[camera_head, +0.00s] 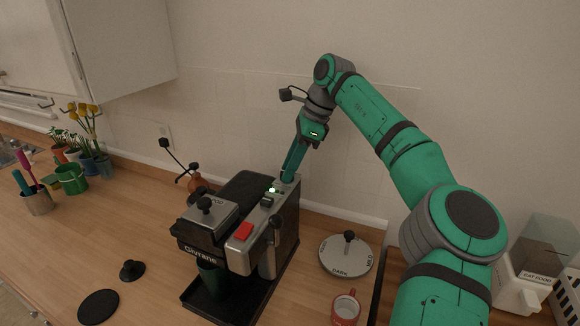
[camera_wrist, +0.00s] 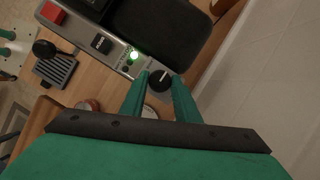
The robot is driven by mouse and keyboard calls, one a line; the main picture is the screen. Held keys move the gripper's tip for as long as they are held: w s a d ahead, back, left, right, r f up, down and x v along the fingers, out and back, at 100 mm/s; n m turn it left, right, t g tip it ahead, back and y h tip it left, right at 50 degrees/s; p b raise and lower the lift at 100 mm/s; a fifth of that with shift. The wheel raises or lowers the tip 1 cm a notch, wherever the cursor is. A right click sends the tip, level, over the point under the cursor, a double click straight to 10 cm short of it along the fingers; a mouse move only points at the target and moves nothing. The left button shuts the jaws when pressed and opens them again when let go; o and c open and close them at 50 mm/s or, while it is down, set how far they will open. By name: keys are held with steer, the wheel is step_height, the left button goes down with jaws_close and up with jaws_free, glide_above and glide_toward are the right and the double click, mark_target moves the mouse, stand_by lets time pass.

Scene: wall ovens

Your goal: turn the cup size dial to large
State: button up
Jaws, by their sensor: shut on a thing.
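The coffee machine (camera_head: 240,230) stands on the wooden counter, with a grey control strip along its right side. The cup size dial is a small black knob (camera_wrist: 160,80) with a white pointer line, at the far end of that strip in the wrist view. My gripper (camera_wrist: 160,88) is shut on the dial, one green finger on each side. In the head view my gripper (camera_head: 288,178) reaches down to the strip's back end and hides the dial. A lit green light (camera_wrist: 134,55) sits beside the dial. The dial's size markings are too small to read.
A red button (camera_head: 243,231) and a black switch (camera_head: 266,202) lie along the strip. A green cup (camera_head: 208,278) sits under the machine's front. A round grey dial plate (camera_head: 345,258) and a red mug (camera_head: 346,307) stand to the right. The wall is close behind.

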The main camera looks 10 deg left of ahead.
steer(key=o, duration=1)
steer(key=shift+d, duration=0.15)
steer(key=shift+o, duration=0.2)
steer(key=s+v, duration=0.1)
steer(key=v, duration=0.9)
steer(key=shift+w+r, duration=0.35)
steer(key=shift+w, duration=0.1)
